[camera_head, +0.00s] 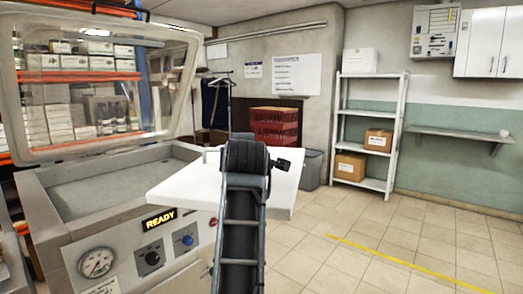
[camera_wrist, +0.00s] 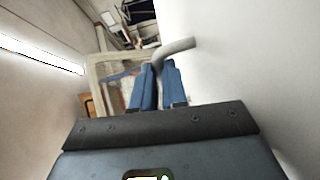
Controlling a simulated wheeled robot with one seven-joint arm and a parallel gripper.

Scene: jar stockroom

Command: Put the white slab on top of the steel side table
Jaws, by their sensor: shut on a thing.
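The white slab (camera_head: 178,186) is a broad, flat plate in the middle of the head view, roughly level, beside the front right corner of a chamber machine. My arm crosses in front of it and hides its centre. In the wrist view a large plain white surface on the right looks like the slab (camera_wrist: 235,55). My gripper (camera_wrist: 157,70) has its blue fingers closed on a curved grey handle (camera_wrist: 180,46) that runs to this white surface. In the head view my fingertips are hidden behind my wrist. I cannot make out a steel side table in either view.
The chamber machine (camera_head: 122,246) stands at the left, its clear lid (camera_head: 100,75) raised, its display reading READY. A grey bin (camera_head: 312,168), red crates (camera_head: 273,125) and a white shelf rack (camera_head: 339,125) stand behind. A wall shelf (camera_head: 455,134) hangs right. The tiled floor at right is clear.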

